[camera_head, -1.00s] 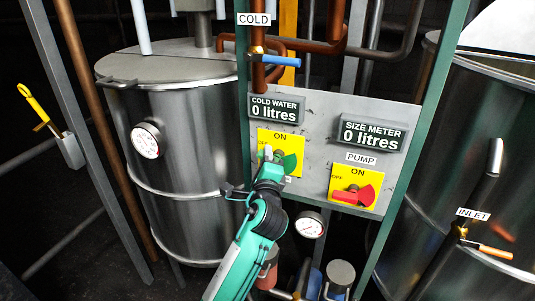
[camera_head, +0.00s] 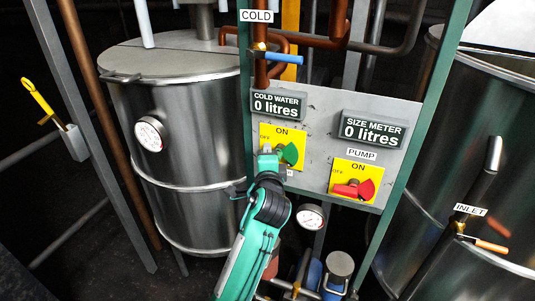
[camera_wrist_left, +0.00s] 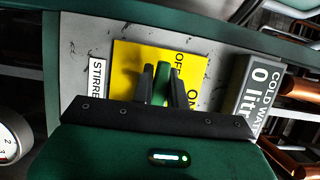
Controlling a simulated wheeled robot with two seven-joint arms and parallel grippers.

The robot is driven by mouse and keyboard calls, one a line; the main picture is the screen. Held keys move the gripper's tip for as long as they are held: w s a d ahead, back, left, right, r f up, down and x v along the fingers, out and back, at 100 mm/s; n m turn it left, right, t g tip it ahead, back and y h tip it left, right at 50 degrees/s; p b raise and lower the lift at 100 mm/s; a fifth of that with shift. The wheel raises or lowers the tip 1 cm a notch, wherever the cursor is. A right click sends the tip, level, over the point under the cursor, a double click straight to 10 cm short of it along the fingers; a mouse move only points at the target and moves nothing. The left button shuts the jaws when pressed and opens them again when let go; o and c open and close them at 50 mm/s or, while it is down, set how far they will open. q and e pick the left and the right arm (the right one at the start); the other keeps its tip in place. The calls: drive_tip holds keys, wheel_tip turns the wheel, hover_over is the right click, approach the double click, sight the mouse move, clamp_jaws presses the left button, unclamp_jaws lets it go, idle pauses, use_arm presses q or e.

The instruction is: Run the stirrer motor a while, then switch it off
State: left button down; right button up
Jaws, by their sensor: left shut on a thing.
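The stirrer switch is a yellow plate (camera_head: 296,137) marked ON and OFF, with a green knob (camera_head: 290,153), on the grey panel. My left gripper (camera_head: 267,156) is at the knob's left side, its arm coming up from below. In the left wrist view the gripper (camera_wrist_left: 162,84) has its two dark fingers shut on the green knob (camera_wrist_left: 161,72). A partly covered STIRRER label (camera_wrist_left: 98,78) shows beside the plate. The gripper hides the knob's handle in the head view, so its exact setting is unclear. My right gripper is not in view.
The pump switch, with a red knob (camera_head: 355,189), is right of the stirrer switch. Both displays read 0 litres. A blue-handled valve (camera_head: 278,56) is above the panel. Steel tanks stand left (camera_head: 185,110) and right (camera_head: 450,170); a gauge (camera_head: 310,217) is below.

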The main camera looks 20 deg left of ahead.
use_arm(q)
drive_tip(key=shift+f, duration=0.1)
drive_tip(key=c, duration=1.4)
unclamp_jaws()
drive_tip(key=shift+s, duration=0.15)
drive_tip(key=shift+s+d, duration=0.2)
drive_tip(key=shift+s, duration=0.1)
drive_tip(key=p+v, duration=0.1)
drive_tip(key=v, duration=1.2)
drive_tip(key=shift+a, duration=0.1)
